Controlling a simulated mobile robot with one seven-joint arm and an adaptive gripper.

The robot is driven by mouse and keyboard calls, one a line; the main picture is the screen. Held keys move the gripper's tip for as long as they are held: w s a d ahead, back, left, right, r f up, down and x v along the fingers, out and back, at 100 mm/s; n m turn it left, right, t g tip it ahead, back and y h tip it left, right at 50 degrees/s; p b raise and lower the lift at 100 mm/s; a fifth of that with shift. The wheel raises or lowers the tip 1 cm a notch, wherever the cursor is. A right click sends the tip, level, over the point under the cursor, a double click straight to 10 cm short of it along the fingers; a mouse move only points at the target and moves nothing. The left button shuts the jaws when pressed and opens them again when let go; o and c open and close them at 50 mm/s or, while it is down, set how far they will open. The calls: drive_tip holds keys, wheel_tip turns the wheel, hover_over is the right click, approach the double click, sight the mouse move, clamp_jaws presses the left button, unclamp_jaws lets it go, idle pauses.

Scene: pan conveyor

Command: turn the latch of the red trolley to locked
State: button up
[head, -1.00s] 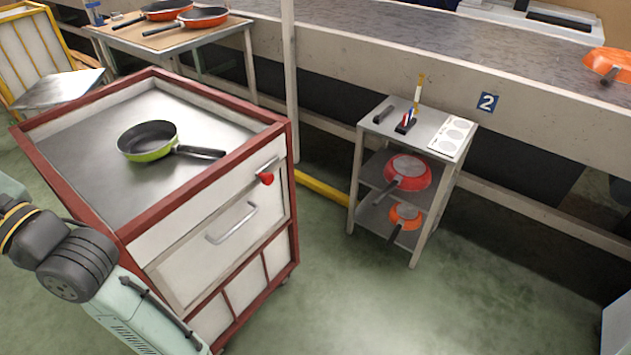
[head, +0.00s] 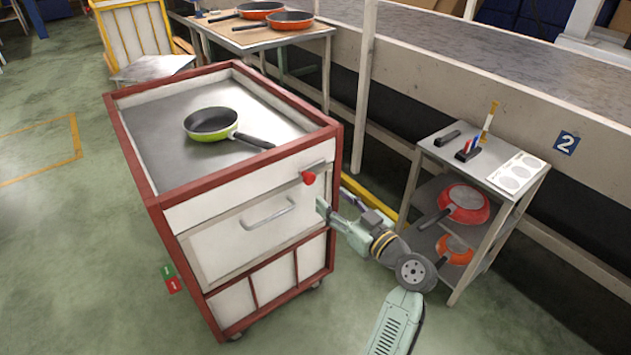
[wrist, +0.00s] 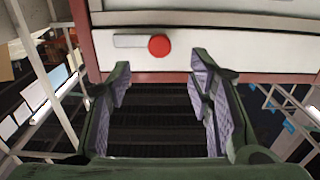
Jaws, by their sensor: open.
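The red trolley (head: 152,203) has a red frame, white front panels and a metal top. Its latch (head: 308,177) is a red knob with a short grey bar, on the upper front near the right corner. In the wrist view the red knob (wrist: 159,45) is at the right end of the bar, which lies level on the white panel. My gripper (head: 335,204) is open and empty, in front of the trolley's right side, lower than the latch. In the wrist view its fingers (wrist: 163,82) are spread, with the knob ahead and above the gap, apart from both.
A green pan (head: 211,122) lies on the trolley top. A drawer handle (head: 267,213) is left of my gripper. A grey shelf stand (head: 440,152) with pans is close on the right of my arm. The conveyor (head: 480,75) runs behind. Floor at left is clear.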

sight(311, 180)
drive_tip(key=p+x, duration=0.2)
drive_tip(key=x, duration=0.7)
drive_tip(key=shift+c, duration=0.4)
clamp_jaws()
idle(0.3)
